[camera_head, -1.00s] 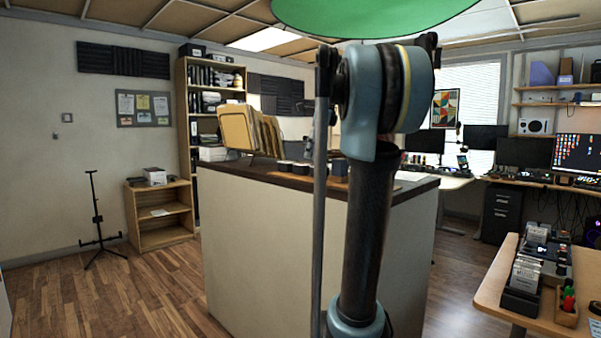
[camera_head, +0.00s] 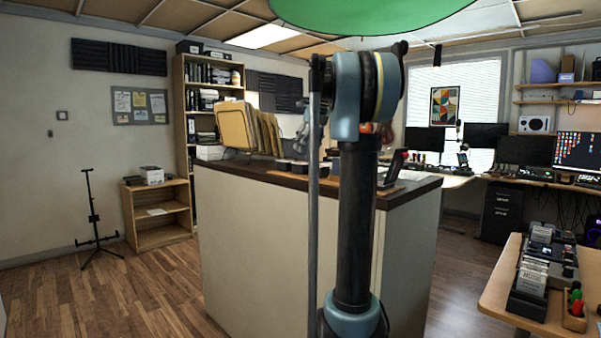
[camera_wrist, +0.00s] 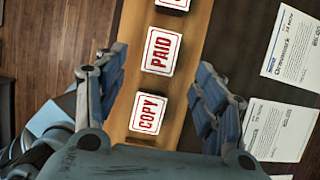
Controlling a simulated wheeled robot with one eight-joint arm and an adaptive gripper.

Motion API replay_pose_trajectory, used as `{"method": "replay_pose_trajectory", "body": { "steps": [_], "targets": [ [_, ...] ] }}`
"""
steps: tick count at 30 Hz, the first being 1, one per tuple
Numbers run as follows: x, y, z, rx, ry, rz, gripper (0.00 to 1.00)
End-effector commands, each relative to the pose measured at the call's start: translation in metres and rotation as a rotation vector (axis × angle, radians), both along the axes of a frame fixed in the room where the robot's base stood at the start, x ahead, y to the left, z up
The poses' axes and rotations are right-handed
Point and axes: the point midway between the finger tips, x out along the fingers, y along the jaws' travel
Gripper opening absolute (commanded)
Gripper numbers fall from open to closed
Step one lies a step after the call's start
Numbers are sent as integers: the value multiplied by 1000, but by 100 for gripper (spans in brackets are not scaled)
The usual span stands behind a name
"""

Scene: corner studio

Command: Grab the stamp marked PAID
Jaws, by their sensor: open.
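The stamp marked PAID (camera_wrist: 161,51) shows in the wrist view as a white square top with red lettering, on a brown wooden strip (camera_wrist: 194,65). A stamp marked COPY (camera_wrist: 148,113) sits just below it in the picture, and a third stamp (camera_wrist: 174,3) is cut off at the top edge. My gripper (camera_wrist: 158,82) is open, with its fingers spread on either side of the stamp row. COPY lies between the fingers and PAID lies just past the fingertips. No contact shows. In the head view my arm hides part of the counter top.
White printed cards (camera_wrist: 293,47) lie to the right of the strip. In the head view, a rack of folders (camera_head: 249,130) stands on the left of the counter (camera_head: 260,240). A desk (camera_head: 505,290) with a card tray and pens is at the right.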

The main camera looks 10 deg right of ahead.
Motion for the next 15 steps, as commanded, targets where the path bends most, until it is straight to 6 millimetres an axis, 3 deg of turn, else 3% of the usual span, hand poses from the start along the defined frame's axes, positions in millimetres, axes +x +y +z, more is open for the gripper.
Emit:
{"method": "replay_pose_trajectory", "body": {
  "steps": [6,15],
  "targets": [
    [9,6,-29,0,0,0,63],
    [17,11,-47,0,0,1,63]
  ]
}}
